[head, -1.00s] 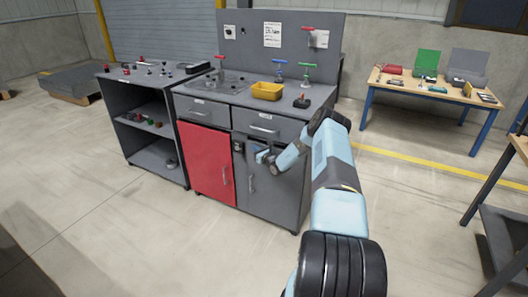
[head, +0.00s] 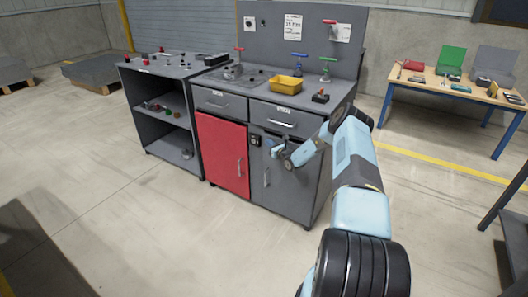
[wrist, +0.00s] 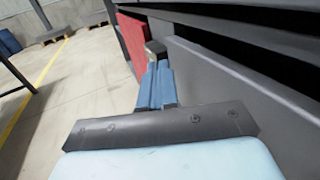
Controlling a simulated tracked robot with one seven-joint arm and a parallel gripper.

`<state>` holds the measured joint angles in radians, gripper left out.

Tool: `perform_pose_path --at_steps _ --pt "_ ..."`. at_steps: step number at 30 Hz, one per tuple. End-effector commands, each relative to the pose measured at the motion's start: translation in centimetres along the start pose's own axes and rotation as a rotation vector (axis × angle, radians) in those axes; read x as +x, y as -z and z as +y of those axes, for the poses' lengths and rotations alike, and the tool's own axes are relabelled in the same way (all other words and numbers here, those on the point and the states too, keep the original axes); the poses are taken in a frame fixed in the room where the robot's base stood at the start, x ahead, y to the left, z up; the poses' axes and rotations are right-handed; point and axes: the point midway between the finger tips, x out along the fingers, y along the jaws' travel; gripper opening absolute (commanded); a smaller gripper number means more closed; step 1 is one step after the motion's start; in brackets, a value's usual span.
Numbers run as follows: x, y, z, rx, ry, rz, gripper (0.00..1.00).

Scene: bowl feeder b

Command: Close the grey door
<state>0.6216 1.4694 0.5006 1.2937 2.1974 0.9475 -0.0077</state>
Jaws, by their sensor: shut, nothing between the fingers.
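The grey door (head: 293,188) is on the right of the workbench cabinet, with a vertical handle (head: 266,177) near its left edge. In the wrist view, the grey door (wrist: 220,80) runs along the right, and a dark gap shows beyond its top edge. In the head view I cannot tell how far it stands open. My gripper (head: 277,150) is shut and empty, near the door's upper left, above the handle. In the wrist view, its blue fingers (wrist: 156,84) are together beside the door; contact is unclear. A small grey block (wrist: 155,48) is just beyond the fingertips.
A red door (head: 222,155) is left of the grey one. Drawers (head: 285,119) are above. A yellow bin (head: 285,84) stands on the bench top. An open shelf unit (head: 165,115) adjoins at left. The floor in front is clear.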

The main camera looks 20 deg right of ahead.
Motion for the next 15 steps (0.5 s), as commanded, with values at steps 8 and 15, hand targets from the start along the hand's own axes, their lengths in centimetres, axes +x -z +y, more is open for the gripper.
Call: perform_pose_path --at_steps 8,15 --pt "-1.8 0.1 5.0 0.003 -0.003 0.003 0.0" --pt "-3.7 0.1 8.5 0.001 0.002 0.002 0.0"
